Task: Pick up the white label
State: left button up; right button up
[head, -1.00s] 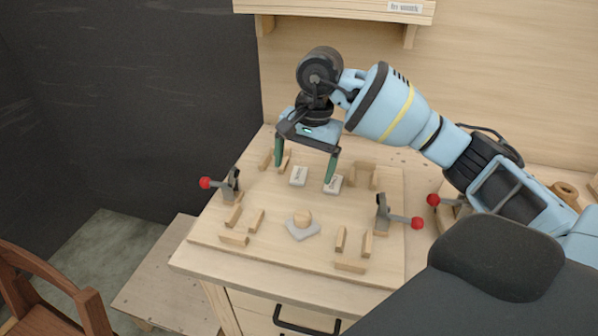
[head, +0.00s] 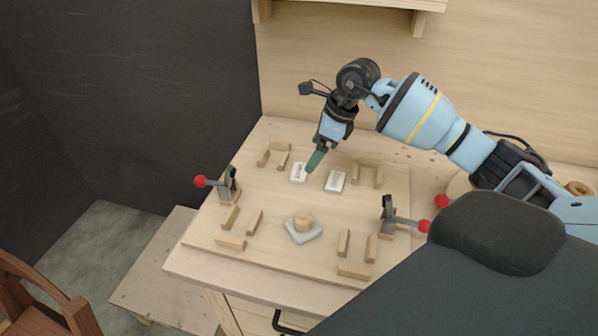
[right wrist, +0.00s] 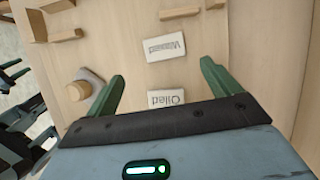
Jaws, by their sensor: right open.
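Two white labels lie flat on the wooden board. The left label (head: 298,172) and the right label (head: 335,181) are apart from each other. In the right wrist view the farther label (right wrist: 165,47) has writing I cannot read surely, and the nearer label (right wrist: 166,98) reads "Oiled"; its near edge is partly hidden by the gripper. My right gripper (head: 314,161) is seen edge-on in the head view, its green finger overlapping the left label's edge. In the right wrist view the open, empty fingers (right wrist: 162,72) stand either side of the labels.
Wooden blocks (head: 254,222) stand in groups around the board (head: 285,262). A round wooden knob (head: 304,219) sits on a grey piece near the front. Red-tipped clamps stand at the left (head: 229,184) and right (head: 388,215). A shelf (head: 345,7) hangs behind.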

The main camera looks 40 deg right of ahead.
aim_at(300, 171)
jog(key=shift+b+x, duration=0.4)
jog(key=shift+x, duration=0.8)
pick_arm(q)
jog(key=shift+s+f, duration=0.5)
jog(key=shift+f, duration=0.2)
pick_arm(e)
jog(key=shift+d, duration=0.1)
jog(key=b+x, duration=0.1)
jog(key=x, duration=0.1)
jog(key=b+x, duration=0.1)
jog(key=x, duration=0.2)
jog(key=shift+w+d+f+b, duration=0.1)
jog(key=shift+w+b, duration=0.2)
jog(key=shift+b, duration=0.1)
jog(key=shift+c, duration=0.7)
jog(key=c, duration=0.7)
jog(key=shift+c, duration=1.1)
pick_arm(q)
jog(key=f, duration=0.1)
jog(key=s+f, duration=0.1)
jog(key=f, duration=0.1)
jog(key=shift+s+d+g, duration=0.2)
jog(key=shift+s+g, duration=0.1)
jog(key=shift+g, duration=0.1)
pick_arm(e)
jog(key=shift+r, duration=0.3)
